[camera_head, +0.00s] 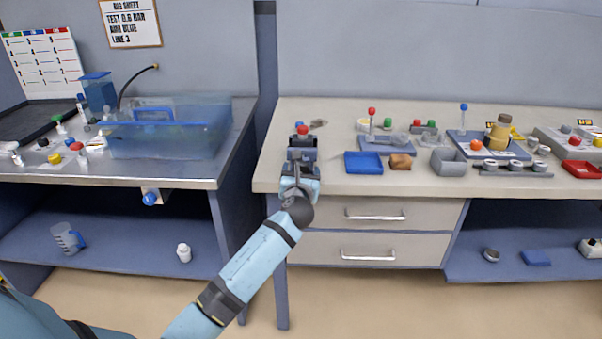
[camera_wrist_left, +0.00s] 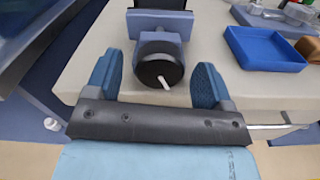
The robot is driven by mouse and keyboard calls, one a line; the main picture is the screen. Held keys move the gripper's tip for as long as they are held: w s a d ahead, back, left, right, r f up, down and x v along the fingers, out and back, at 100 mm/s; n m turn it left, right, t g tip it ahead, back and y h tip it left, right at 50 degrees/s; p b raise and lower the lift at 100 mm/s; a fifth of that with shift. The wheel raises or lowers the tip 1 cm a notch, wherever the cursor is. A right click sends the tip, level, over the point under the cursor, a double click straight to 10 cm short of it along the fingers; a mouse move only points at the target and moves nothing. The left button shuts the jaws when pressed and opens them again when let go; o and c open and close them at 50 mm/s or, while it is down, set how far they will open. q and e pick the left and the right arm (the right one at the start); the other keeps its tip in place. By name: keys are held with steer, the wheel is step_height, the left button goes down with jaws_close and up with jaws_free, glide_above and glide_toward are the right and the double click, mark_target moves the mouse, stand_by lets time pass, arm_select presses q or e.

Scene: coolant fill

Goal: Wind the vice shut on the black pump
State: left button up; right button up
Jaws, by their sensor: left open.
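The blue-grey vice (camera_head: 303,155) stands at the left front edge of the light bench. A dark piece with a red top (camera_head: 302,130) sits at its far side; I cannot tell whether it is the black pump or how tightly the jaws hold it. In the left wrist view the vice's round black knob (camera_wrist_left: 158,70) with a white mark faces me. My left gripper (camera_head: 300,183) is at the vice's front. Its two blue fingers are open, one on each side of the knob, with gaps visible. My right gripper is not in view.
A blue tray (camera_head: 363,162) and a brown block (camera_head: 400,162) lie right of the vice. Drawers (camera_head: 375,214) are below. A left bench holds a clear tank (camera_head: 165,135), with a gap between the benches.

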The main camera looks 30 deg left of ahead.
arm_select(q)
steer(key=shift+w+a, duration=0.35)
steer(key=shift+w, duration=0.25)
